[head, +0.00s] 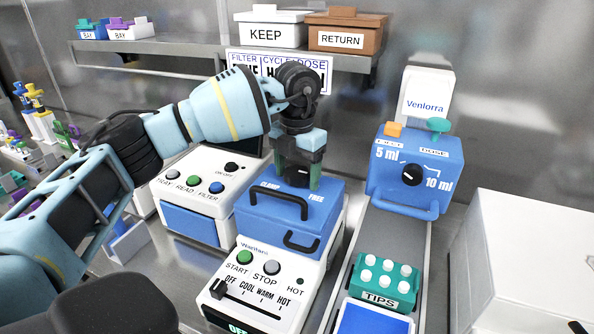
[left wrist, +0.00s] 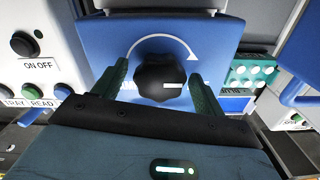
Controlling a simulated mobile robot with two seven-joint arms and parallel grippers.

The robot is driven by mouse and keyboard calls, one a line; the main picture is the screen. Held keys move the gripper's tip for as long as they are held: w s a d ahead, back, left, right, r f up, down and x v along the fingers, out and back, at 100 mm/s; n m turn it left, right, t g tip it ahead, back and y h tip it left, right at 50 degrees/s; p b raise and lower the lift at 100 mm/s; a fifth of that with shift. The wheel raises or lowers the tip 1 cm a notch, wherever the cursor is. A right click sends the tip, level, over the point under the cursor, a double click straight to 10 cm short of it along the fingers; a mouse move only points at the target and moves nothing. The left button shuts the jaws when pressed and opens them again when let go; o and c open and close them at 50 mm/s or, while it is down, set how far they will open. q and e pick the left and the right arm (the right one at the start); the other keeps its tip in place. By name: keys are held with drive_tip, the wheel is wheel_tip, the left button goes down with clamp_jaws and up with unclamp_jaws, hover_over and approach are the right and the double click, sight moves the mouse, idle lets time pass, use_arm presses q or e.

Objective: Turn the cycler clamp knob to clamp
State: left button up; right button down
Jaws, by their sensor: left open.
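The cycler (head: 275,268) is a white and blue machine with START and STOP buttons and a temperature slider. Its blue lid (head: 290,207) carries the words CLAMP on the left and FREE on the right. The black clamp knob (head: 297,178) sits on the lid's top; in the left wrist view the knob (left wrist: 161,78) has a white mark pointing right, below a white curved arrow. My left gripper (head: 303,180) points down over the knob. Its green fingers (left wrist: 161,85) are open, one on each side of the knob, with gaps visible. My right gripper is out of view.
A reader with buttons (head: 205,190) stands close on the left. A blue dispenser (head: 415,175) and a green tips rack (head: 385,280) stand on the right. A shelf (head: 180,48) with KEEP (head: 270,28) and RETURN (head: 347,30) bins hangs behind. A white box (head: 530,255) is at far right.

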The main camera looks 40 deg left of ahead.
use_arm(q)
drive_tip(key=shift+c, duration=0.2)
drive_tip(key=c, duration=0.9)
